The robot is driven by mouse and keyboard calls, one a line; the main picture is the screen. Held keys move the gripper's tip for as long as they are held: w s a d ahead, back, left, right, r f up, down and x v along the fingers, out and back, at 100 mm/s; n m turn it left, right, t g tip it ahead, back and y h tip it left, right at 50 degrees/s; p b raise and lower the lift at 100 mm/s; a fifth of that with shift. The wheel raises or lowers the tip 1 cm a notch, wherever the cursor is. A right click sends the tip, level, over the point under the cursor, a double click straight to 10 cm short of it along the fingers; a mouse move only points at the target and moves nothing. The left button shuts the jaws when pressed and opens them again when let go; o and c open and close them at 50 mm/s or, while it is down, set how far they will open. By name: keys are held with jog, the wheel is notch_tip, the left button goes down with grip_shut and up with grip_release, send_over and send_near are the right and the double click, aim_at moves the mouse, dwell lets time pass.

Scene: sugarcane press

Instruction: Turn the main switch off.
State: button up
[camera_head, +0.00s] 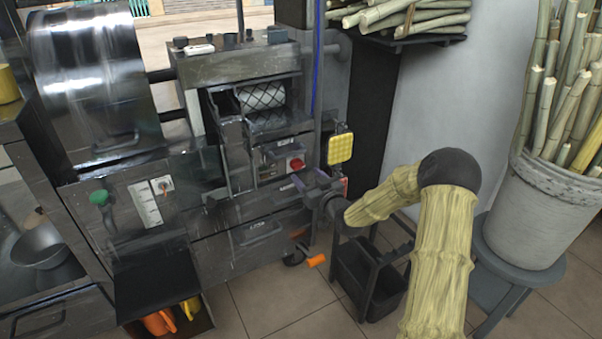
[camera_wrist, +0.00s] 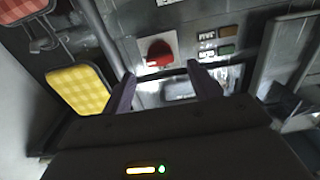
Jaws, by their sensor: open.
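A red rotary knob (camera_head: 296,163) on a light square plate sits on the press's dark metal front panel. It shows large in the wrist view (camera_wrist: 157,53), upper middle. My gripper (camera_head: 308,181) is in front of the panel, just below and right of the knob in the head view. In the wrist view my gripper (camera_wrist: 161,76) is open, with its two purple fingers apart and nothing between them. The knob appears just beyond the gap between the fingertips. I cannot tell the knob's setting or the exact distance to it.
Small labelled buttons (camera_wrist: 226,40) are right of the knob. Another small switch (camera_head: 162,185) and a green knob (camera_head: 99,197) are farther left.

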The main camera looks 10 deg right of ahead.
aim_at(300, 168)
jog(key=b+x, duration=0.1)
jog(key=x, duration=0.4)
jog(key=c, duration=1)
